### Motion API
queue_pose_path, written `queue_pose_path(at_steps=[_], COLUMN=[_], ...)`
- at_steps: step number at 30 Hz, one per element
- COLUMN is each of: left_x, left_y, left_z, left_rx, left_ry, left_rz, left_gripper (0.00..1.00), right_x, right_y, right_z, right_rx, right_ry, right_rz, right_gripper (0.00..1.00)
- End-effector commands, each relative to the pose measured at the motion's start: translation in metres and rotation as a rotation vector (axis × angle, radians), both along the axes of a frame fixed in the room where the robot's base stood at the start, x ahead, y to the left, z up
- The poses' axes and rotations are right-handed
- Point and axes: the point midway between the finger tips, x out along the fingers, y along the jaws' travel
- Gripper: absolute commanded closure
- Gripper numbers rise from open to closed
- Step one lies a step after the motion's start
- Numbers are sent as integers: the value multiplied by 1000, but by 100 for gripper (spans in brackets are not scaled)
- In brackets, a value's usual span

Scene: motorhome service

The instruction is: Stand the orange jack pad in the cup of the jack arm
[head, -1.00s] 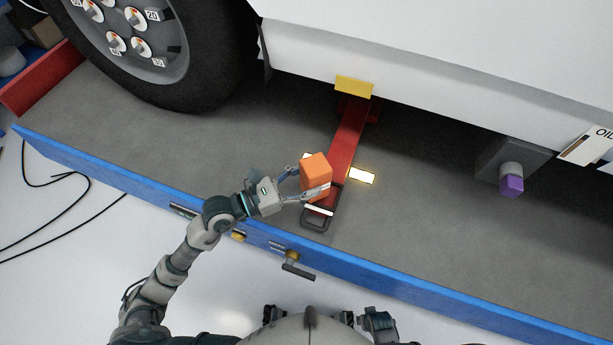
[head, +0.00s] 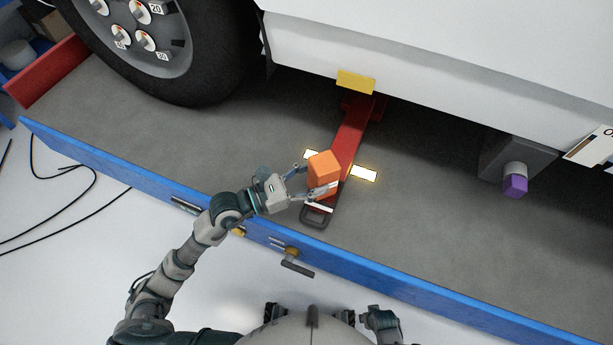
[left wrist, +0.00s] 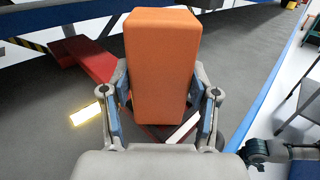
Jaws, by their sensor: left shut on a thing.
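My left gripper (head: 314,184) is shut on the orange jack pad (head: 323,168), a block with its long side upright. The pad also shows in the left wrist view (left wrist: 162,65), between both fingers (left wrist: 163,115). It is held over the near part of the red jack arm (head: 351,130), close to the white stripe and dark loop at its near end. The pad and gripper cover part of the arm, and I cannot make out the cup. I cannot tell whether the pad touches the arm.
Glowing white plates (head: 364,173) flank the jack arm. A yellow block (head: 356,81) sits at the vehicle's lower edge. A purple-capped pipe (head: 515,184) hangs at right. A blue rail (head: 150,185) edges the grey platform (head: 420,240). A large wheel (head: 165,50) stands at upper left.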

Motion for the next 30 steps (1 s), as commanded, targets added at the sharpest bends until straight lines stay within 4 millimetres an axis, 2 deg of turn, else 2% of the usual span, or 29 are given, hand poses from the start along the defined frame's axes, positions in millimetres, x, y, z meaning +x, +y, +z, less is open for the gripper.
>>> queue_pose_path(at_steps=[1, 12, 29, 30], left_x=[-1, -2, -1, -1], left_y=[-3, 4, 3, 3], left_z=[-11, -22, -28, -28], left_rx=[14, 7, 12, 11], left_ry=[18, 29, 29, 28], left_rz=[-6, -10, -8, -7], left_gripper=[100, 100, 100, 30], right_x=[0, -2, -3, -3], right_y=[-1, 3, 2, 2], right_z=[-3, -7, -11, -11], right_rx=[0, -9, -6, -6], right_ry=[1, 4, 7, 7], right_rz=[0, 0, 0, 0], right_gripper=[59, 59, 59, 59])
